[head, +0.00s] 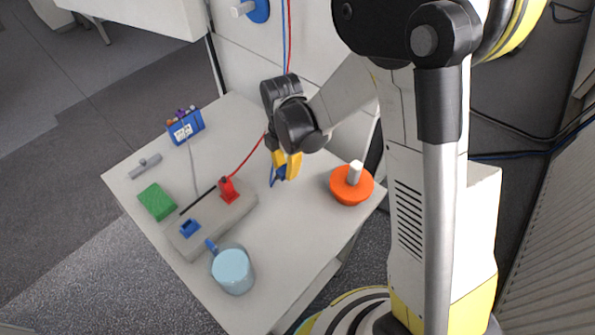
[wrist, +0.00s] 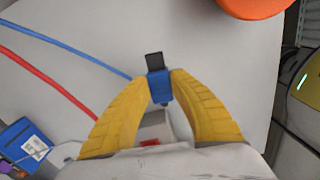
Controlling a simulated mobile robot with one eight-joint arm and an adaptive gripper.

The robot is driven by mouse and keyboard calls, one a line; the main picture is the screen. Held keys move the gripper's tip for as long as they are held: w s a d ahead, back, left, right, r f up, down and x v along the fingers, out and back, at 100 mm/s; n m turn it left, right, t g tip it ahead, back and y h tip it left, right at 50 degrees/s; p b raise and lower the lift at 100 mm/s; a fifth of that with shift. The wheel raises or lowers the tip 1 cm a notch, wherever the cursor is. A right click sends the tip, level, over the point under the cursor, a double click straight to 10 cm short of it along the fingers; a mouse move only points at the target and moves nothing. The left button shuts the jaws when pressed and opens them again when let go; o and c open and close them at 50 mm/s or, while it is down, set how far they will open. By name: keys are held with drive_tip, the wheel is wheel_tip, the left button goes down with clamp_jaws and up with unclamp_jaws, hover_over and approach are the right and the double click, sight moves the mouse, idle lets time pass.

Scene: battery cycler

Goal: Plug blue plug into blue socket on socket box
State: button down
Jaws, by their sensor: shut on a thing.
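My gripper (head: 286,170) has yellow fingers shut on the blue plug (wrist: 160,90), above the right side of the white table. The plug has a dark end and a blue cable running off to the left in the wrist view. The grey socket box (head: 212,225) lies left of my gripper in the head view. Its blue socket (head: 190,229) is at the near-left end and looks empty. A red plug (head: 229,190) with a red cable stands at the other end. In the wrist view the box is mostly hidden behind the fingers.
A light blue mug (head: 233,272) stands close by the box's near side. A green block (head: 156,202), a grey cylinder (head: 145,166) and a blue pen holder (head: 185,128) lie to the left. An orange disc (head: 350,193) with a white peg sits right of my gripper.

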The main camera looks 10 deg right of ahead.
sight(281, 178)
drive_tip(key=n, duration=0.2)
drive_tip(key=w+a+f+n, duration=0.1)
drive_tip(key=shift+w+a+f+n, duration=0.1)
drive_tip(key=shift+n, duration=0.3)
drive_tip(key=shift+f+b, duration=1.65)
drive_tip(key=shift+f, duration=0.65)
drive_tip(key=c, duration=1.2)
unclamp_jaws()
